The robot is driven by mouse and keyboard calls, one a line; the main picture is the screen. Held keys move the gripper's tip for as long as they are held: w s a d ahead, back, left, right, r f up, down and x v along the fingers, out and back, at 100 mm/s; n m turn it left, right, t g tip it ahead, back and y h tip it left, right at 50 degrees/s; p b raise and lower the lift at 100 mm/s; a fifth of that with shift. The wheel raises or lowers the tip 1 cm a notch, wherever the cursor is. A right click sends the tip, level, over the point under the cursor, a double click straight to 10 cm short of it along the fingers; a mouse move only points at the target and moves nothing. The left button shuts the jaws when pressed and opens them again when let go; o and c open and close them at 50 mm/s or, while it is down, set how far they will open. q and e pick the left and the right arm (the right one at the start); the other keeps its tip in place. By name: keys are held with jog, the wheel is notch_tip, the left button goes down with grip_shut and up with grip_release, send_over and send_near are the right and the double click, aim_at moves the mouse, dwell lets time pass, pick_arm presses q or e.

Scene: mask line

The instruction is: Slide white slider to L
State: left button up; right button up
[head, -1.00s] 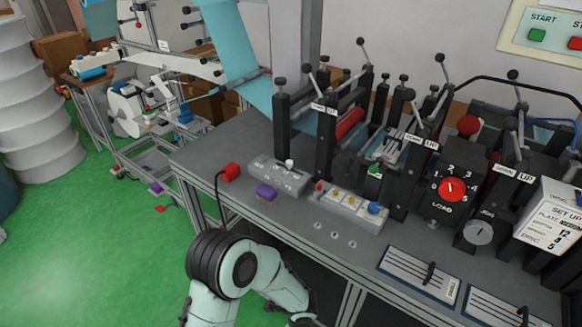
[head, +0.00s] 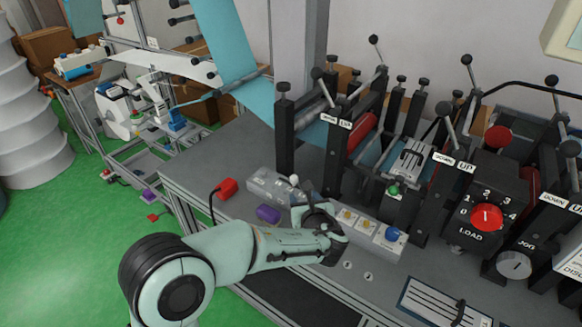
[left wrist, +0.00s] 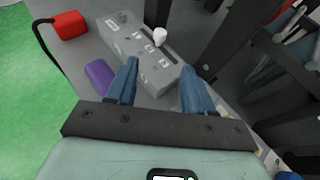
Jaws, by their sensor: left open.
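The white slider (head: 293,181) is a small white knob on top of a grey control box (head: 262,184) on the bench. The box's letters are too small to read. My left gripper (head: 308,208) is just in front of the box in the head view. In the left wrist view its blue fingers (left wrist: 160,70) are spread, with the knob beyond the gap between them, not gripped. My right gripper is not in view.
A purple block (head: 268,213) and a red block (head: 227,188) with a cable lie by the box. A button panel (head: 372,232) with a blue knob stands to the right. Black roller posts (head: 284,135) rise behind the box.

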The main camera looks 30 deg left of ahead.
aim_at(294, 179)
pick_arm(q)
jog(key=x, duration=0.4)
jog(key=p+x, duration=0.1)
jog(key=x, duration=0.9)
jog(key=shift+w+a+r, duration=0.2)
